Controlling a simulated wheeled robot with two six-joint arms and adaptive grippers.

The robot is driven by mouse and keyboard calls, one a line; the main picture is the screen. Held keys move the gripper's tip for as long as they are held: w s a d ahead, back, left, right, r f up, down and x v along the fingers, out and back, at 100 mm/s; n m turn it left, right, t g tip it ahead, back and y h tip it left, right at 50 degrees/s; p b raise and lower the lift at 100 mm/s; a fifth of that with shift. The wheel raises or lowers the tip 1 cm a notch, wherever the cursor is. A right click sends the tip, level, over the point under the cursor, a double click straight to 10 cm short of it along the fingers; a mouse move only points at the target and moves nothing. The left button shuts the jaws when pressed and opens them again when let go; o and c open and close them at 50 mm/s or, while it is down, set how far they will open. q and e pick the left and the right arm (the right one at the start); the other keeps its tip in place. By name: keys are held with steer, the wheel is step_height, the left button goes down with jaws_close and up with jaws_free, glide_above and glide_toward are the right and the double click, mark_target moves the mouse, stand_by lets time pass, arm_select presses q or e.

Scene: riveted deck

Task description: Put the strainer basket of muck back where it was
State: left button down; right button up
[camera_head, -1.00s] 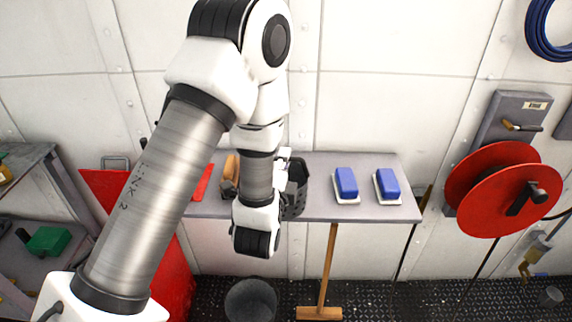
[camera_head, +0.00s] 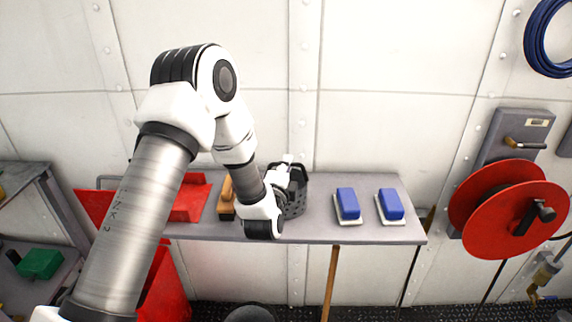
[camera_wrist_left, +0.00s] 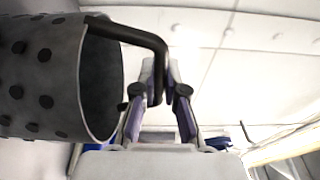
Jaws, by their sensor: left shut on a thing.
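The strainer basket (camera_head: 295,198) is a dark grey perforated bucket with a dark handle, at the middle of the grey bench in the head view. My left gripper (camera_head: 284,176) is shut on its handle, mostly hidden by my own wrist. In the left wrist view the basket (camera_wrist_left: 45,80) hangs at the left. Its bent handle (camera_wrist_left: 140,36) runs between the fingers of my gripper (camera_wrist_left: 160,80). The inside looks dark, and I cannot make out the muck. I cannot tell whether the basket touches the bench. My right gripper is not in view.
The grey bench (camera_head: 300,235) carries two blue-topped blocks (camera_head: 347,204) (camera_head: 391,205) on the right. A wooden-handled brush (camera_head: 226,198) and a red object (camera_head: 190,200) lie left of the basket. A dark round bucket (camera_head: 250,313) stands below. A red hose reel (camera_head: 510,215) is at the right.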

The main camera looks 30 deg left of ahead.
arm_select(q)
steer(key=c, duration=1.7)
jaws_free()
steer(key=shift+s+f, duration=0.1)
steer(key=o, duration=0.5)
